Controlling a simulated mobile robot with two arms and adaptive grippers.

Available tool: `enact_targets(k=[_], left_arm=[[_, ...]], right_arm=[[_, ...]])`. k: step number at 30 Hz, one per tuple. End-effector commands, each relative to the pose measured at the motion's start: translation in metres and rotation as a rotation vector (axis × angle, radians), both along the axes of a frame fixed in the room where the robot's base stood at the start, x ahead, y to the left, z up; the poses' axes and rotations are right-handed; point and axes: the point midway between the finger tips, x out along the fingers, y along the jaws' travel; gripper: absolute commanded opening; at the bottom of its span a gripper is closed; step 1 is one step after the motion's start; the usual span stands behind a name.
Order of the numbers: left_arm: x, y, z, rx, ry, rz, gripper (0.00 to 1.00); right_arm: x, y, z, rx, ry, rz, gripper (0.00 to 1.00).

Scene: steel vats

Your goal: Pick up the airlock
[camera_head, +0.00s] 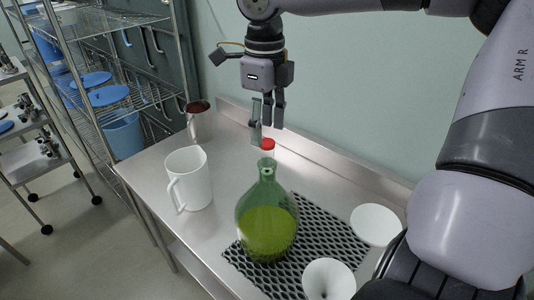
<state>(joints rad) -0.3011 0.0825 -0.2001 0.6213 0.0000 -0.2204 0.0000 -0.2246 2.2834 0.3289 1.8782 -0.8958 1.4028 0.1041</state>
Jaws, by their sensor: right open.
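A small clear piece with a red cap, which looks like the airlock (267,146), shows just above the neck of a green glass carboy (267,215). I cannot tell whether it sits in the neck or stands behind it. The carboy is upright and holds yellow-green liquid. My right gripper (268,127) points down, open and empty, just above the red cap, with its fingers apart. One fingertip shows close to the cap's upper left; contact cannot be made out. My left gripper is not in view.
The carboy stands on a black perforated mat (325,240) on a steel table (232,160). A white jug (188,180) and a brown-topped jug (198,120) stand left. A white funnel (328,280) and a white round piece (376,224) are right. A wire shelf rack (110,60) stands left.

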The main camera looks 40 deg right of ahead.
Motion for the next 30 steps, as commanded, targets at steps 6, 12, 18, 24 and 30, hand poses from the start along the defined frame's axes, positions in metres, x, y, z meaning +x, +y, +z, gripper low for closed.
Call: enact_targets(k=[6, 12, 18, 24, 30], left_arm=[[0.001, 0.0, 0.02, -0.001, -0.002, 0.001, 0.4], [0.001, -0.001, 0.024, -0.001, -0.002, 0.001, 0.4], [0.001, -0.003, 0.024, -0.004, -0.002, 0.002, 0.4], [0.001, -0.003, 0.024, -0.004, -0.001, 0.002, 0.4], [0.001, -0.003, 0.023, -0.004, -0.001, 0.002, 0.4]], right_arm=[[0.0, -0.003, -0.023, 0.002, 0.007, 0.0, 0.49], [0.001, -0.003, -0.049, 0.0, 0.002, 0.0, 0.49], [0.002, -0.003, -0.052, -0.001, 0.0, 0.0, 0.49], [0.002, -0.003, -0.052, -0.001, 0.0, 0.0, 0.4], [0.002, -0.003, -0.052, -0.001, 0.0, 0.0, 0.26]])
